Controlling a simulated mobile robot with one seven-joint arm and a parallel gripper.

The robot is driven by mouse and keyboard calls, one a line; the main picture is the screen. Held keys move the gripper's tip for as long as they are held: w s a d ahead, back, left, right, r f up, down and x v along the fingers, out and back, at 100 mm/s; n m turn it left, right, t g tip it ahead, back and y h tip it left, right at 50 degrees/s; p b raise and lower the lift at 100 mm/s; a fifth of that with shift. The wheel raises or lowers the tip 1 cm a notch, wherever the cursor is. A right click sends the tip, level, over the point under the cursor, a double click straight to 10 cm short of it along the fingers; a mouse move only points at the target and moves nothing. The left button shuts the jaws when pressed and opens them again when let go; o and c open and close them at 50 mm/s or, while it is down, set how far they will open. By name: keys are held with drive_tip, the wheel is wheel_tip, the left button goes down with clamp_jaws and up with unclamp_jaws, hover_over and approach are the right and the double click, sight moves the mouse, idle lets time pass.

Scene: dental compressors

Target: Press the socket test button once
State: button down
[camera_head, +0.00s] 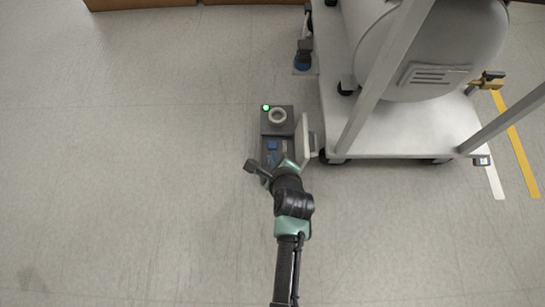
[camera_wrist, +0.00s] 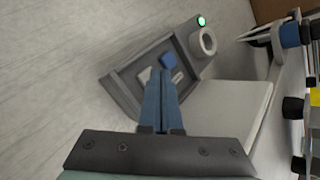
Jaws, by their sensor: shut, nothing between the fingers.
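A dark grey socket box (camera_head: 278,120) lies on the floor, with a round light ring socket (camera_head: 277,115) and a lit green lamp (camera_head: 266,107) at its far end. It also shows in the wrist view (camera_wrist: 122,88), with the ring (camera_wrist: 203,42) and lamp (camera_wrist: 201,21). A blue button (camera_wrist: 168,61) sits on its panel, between pale pieces; it also shows in the head view (camera_head: 272,145). My gripper (camera_wrist: 160,73) is shut and empty, its blue fingers pointing at the panel just short of the blue button in the picture. I cannot tell whether the tips touch anything.
A pale flap (camera_head: 304,140) stands at the box's right side, close to my gripper. A white wheeled cart (camera_head: 400,135) with a tank (camera_head: 430,50) is just right of it. The floor to the left is clear.

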drive_tip(key=shift+f, duration=0.5)
idle(0.6)
idle(0.3)
drive_tip(key=shift+r+p, duration=0.95)
drive_tip(key=shift+p, duration=0.15)
wheel_tip(320, 180, up, 5)
drive_tip(key=p, duration=0.6)
idle(0.4)
